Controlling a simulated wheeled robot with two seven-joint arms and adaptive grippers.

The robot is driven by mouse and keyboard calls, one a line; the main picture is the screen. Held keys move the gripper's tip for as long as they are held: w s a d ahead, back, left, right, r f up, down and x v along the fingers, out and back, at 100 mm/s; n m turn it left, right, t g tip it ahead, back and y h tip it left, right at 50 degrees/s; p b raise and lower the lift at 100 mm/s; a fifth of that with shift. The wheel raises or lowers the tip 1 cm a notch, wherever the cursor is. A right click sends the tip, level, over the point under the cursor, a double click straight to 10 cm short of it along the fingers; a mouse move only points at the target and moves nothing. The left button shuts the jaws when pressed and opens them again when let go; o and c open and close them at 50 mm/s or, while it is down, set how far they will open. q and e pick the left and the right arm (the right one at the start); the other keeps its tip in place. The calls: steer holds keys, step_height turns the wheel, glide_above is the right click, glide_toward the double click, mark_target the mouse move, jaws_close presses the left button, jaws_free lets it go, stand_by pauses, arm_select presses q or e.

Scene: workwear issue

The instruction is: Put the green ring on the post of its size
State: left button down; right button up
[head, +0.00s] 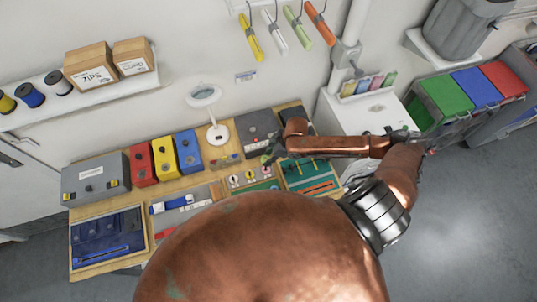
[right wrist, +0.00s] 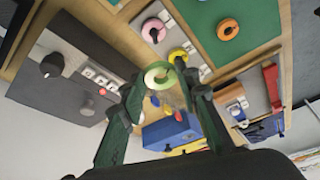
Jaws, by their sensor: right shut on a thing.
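My right gripper (right wrist: 158,78) is shut on the pale green ring (right wrist: 158,69), which sits between its fingertips in the right wrist view. Beyond it is a strip with pale plates; a pink ring (right wrist: 153,29) and a yellow ring (right wrist: 178,54) lie there. The posts are too small to make out clearly, and I cannot tell which one matches. In the head view my right gripper (head: 269,156) hangs over the back middle of the bench, above the strip (head: 248,178). The green ring is hard to make out there.
An orange ring (right wrist: 228,29) lies on a green mat. Red (head: 140,165), yellow (head: 164,158) and blue (head: 188,151) boxes stand at the bench's back. A magnifier lamp (head: 218,133) stands behind the strip, and a grey control box (head: 259,128) right of it.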

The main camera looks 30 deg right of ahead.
steer(key=shift+f+b, duration=2.2)
steer(key=shift+b, duration=0.25)
steer(key=shift+f, duration=0.9)
steer(key=shift+f+p, duration=0.1)
steer(key=shift+p, duration=0.8)
steer(key=shift+f, duration=0.7)
stand_by(0.5)
steer(key=o, duration=0.8)
steer(key=o, duration=0.4)
steer(key=shift+c, duration=0.2)
